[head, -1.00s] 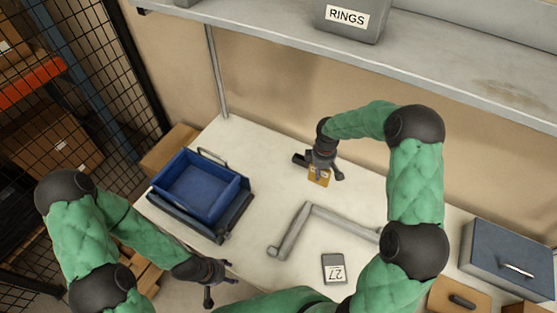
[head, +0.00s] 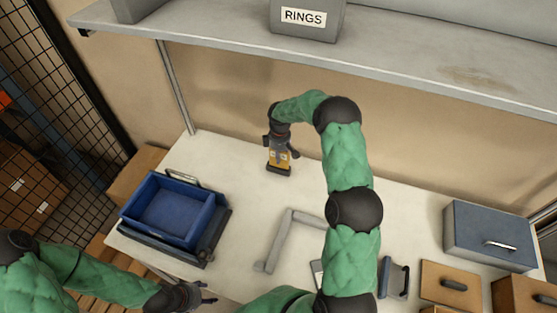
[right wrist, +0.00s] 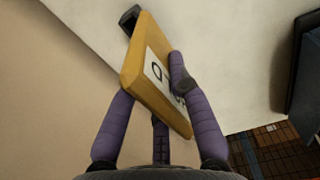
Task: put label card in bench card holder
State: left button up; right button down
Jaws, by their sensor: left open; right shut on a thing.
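The label card (head: 283,156) is a yellow-orange plate with a white printed patch. My right gripper (head: 280,150) is shut on it near the back of the bench. In the right wrist view the card (right wrist: 140,85) sits tilted between purple fingers (right wrist: 150,100), its print partly covered. The small dark card holder (head: 279,171) lies on the bench directly below the card in the head view. It also shows at the card's far end in the right wrist view (right wrist: 129,17). I cannot tell whether the card is inside it or just above. My left gripper (head: 190,296) is open and empty by the bench's front edge.
A blue tray (head: 168,207) stands on the bench's left end. A grey angled bar (head: 281,236) lies mid-bench, partly behind my right arm. A grey-blue drawer box (head: 490,236) stands right. A shelf (head: 240,42) with a RINGS bin (head: 305,17) overhangs the back.

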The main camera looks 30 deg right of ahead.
jog(key=w+f, duration=0.1)
jog(key=f, duration=0.1)
jog(key=w+d+f, duration=0.1)
jog(key=f, duration=0.1)
jog(key=w+d+f, duration=0.1)
jog(key=w, duration=0.1)
jog(key=shift+f, duration=0.4)
jog(key=shift+f+p, duration=0.65)
jog(key=shift+f, duration=0.75)
jog(key=shift+s, duration=0.1)
jog(key=shift+f, duration=0.15)
jog(key=c, duration=1.2)
grip_release()
jog(key=shift+o, duration=0.2)
